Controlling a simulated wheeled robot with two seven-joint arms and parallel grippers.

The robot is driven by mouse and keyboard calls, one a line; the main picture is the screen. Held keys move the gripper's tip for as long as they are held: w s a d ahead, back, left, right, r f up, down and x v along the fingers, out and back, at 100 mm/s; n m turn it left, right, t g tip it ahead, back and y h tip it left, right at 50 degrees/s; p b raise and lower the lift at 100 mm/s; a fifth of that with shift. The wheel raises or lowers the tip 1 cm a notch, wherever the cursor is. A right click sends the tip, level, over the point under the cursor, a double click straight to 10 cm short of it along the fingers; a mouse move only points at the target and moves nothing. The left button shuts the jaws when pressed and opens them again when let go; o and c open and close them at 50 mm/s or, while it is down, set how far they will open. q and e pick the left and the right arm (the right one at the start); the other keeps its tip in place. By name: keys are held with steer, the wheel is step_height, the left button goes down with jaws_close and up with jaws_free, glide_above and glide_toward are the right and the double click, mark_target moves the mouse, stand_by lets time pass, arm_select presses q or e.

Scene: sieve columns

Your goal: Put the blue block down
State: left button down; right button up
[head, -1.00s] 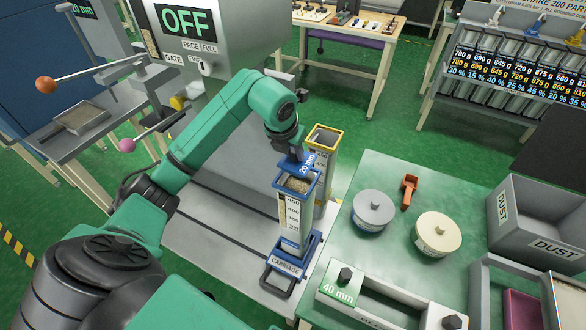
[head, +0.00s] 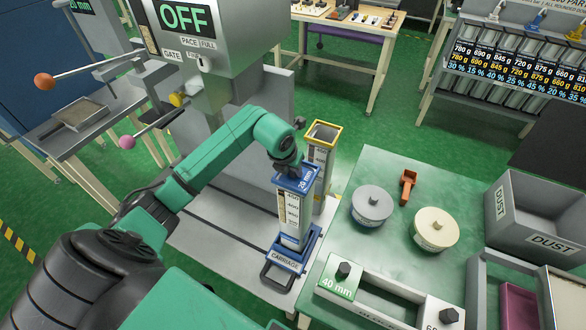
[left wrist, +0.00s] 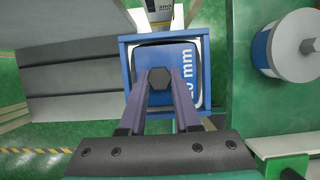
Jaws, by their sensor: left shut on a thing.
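The blue block (head: 306,181), marked 20 mm, has a dark knob on top. My left gripper (head: 290,168) is shut on that knob, which shows between its fingers in the left wrist view (left wrist: 160,78). The block is at the mouth of the blue-rimmed column (head: 290,212), inside or just over the rim, and hides the grainy fill. I cannot tell whether it rests on the fill. The column stands upright on the blue carriage (head: 288,256). My right gripper is not in view.
A yellow-rimmed column (head: 325,140) stands close behind the blue one.

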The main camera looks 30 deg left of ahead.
mark_target(292, 170)
arm_select(q)
steer(key=c, duration=0.6)
jaws_free()
steer(key=shift+r+p, duration=0.3)
steer(key=shift+p, duration=0.1)
steer(key=shift+r+p, duration=0.7)
steer(key=shift+r, duration=0.05)
steer(key=shift+s+r+b, duration=0.35)
steer(key=shift+r+b, duration=0.15)
steer(key=shift+b, duration=0.3)
steer(key=b+v, duration=0.1)
steer(key=v, duration=0.9)
